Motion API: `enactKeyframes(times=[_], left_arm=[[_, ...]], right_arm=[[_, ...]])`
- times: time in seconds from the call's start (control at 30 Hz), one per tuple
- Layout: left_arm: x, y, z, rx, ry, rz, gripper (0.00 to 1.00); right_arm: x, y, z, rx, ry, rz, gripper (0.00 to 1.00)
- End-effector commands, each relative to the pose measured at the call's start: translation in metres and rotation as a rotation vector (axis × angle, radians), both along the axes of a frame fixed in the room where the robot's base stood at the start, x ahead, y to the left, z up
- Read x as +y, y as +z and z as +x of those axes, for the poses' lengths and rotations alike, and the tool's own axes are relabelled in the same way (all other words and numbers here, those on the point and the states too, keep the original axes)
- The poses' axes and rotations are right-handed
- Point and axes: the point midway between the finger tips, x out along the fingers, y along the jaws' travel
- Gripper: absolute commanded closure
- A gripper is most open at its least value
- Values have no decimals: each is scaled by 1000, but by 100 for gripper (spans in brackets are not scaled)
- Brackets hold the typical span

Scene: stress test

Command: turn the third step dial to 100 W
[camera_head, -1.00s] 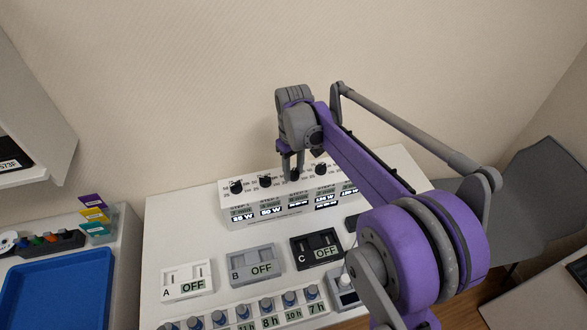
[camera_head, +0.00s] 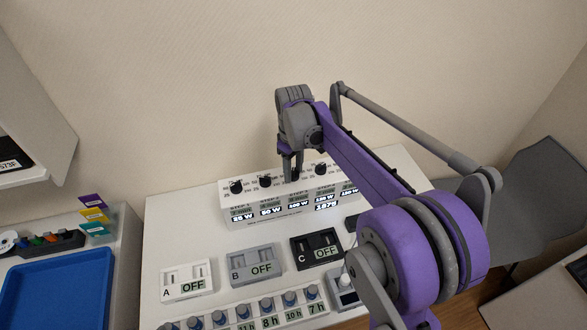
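The white step-dial panel (camera_head: 262,220) stands at the back of the table with a row of black dials on top. The first dial (camera_head: 237,187), second dial (camera_head: 265,181) and fourth dial (camera_head: 321,169) show clearly. The third readout (camera_head: 298,205) is small and appears to read 100 W. The first two readouts appear to show 25 W and 50 W. My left gripper is not in view.
Switch boxes A (camera_head: 187,282), B (camera_head: 255,265) and C (camera_head: 316,249), each reading OFF, stand before the panel. A row of blue-grey knobs (camera_head: 267,305) is at the front. A blue tray (camera_head: 58,285) lies left. My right arm covers the panel's right end.

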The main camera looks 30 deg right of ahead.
Motion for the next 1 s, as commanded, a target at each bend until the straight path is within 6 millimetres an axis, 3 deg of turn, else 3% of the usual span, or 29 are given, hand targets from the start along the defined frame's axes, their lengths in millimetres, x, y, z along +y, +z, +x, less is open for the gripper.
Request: enactKeyframes(times=[0.03,0.1,0.13,0.47,1.0], left_arm=[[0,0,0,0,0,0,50],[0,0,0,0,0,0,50],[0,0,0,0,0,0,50],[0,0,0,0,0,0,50],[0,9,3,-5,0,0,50]], right_arm=[[0,0,0,0,0,0,44],[0,0,0,0,0,0,31],[0,0,0,0,0,0,30],[0,4,0,0,-1,0,30],[0,96,0,0,-1,0,30]])
